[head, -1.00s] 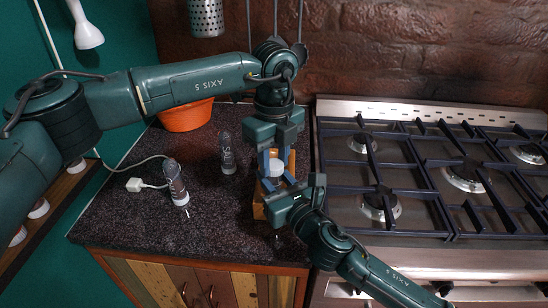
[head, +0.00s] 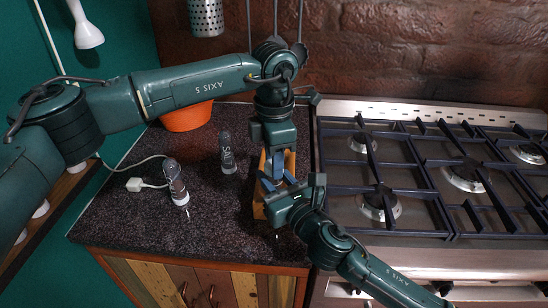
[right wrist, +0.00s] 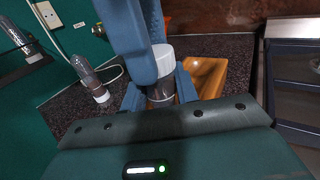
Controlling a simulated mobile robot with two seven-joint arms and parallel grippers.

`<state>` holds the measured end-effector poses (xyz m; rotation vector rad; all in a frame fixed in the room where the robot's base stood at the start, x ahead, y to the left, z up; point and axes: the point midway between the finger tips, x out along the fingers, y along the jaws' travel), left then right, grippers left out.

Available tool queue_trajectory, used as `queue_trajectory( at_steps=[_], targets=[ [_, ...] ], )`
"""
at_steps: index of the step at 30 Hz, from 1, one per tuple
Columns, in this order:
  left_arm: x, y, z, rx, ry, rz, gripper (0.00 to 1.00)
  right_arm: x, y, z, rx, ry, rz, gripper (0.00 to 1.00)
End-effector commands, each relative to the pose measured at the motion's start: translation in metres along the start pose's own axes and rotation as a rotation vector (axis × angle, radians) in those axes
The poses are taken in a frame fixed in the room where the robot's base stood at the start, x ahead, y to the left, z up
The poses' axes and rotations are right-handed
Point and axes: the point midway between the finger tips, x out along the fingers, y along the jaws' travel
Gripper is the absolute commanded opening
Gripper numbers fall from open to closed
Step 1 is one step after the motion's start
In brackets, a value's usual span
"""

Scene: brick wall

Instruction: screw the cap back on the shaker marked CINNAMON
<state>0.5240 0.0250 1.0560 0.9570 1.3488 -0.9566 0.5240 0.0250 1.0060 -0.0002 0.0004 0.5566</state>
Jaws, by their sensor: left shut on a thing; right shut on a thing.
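A shaker with a dark brown body (right wrist: 160,90) stands upright between the blue fingers of my right gripper (right wrist: 158,97); its label is not readable. A white cap (right wrist: 164,58) sits directly on top of it. My left gripper (head: 273,165) is above, with its blue fingers shut on the cap. Whether the thread is engaged cannot be told. In the head view my right gripper (head: 279,184) is just below the left one, and the fingers hide the shaker and cap.
A shaker marked SALT (head: 228,155) stands left of the grippers. Another shaker (head: 176,183) is by a white plug and cable (head: 135,184). A wooden tray (head: 259,208) lies under the grippers, an orange bowl (head: 187,117) behind. The stove (head: 435,185) is at right.

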Motion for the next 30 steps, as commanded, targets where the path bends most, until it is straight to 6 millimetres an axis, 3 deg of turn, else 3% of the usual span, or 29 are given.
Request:
queue_trajectory(
  at_steps=[3, 8, 13, 14, 15, 22, 30],
  targets=[
    [0.0005, -0.0001, -0.0004, 0.259, 0.001, -0.001, 0.06, 0.0, -0.0011, -0.0005, 0.0, 0.001, -0.003, 0.0],
    [0.0007, 0.0, -0.0004, 0.544, 0.001, -0.002, 0.06, 0.0, -0.0011, -0.0005, 0.0, 0.001, -0.003, 0.0],
    [0.0007, 0.0, -0.0004, 0.555, 0.001, -0.001, 0.06, 0.0, -0.0012, -0.0005, 0.0, 0.001, -0.003, 0.0],
    [0.0007, 0.0, -0.0004, 0.554, 0.001, -0.001, 0.36, 0.0, -0.0012, -0.0005, 0.0, 0.001, -0.003, 0.0],
    [0.0007, 0.0, -0.0004, 0.554, 0.001, -0.001, 0.39, 0.0, -0.0012, -0.0005, 0.0, 0.001, -0.003, 0.0],
    [0.0005, 0.0001, -0.0002, 0.553, 0.001, -0.001, 0.58, 0.0, -0.0008, -0.0005, 0.0, 0.001, -0.002, 0.0],
    [-0.0012, 0.0002, 0.0, 0.552, 0.0, 0.0, 0.59, -0.0001, -0.0003, -0.0005, 0.0, 0.001, -0.001, 0.0]
  ],
)
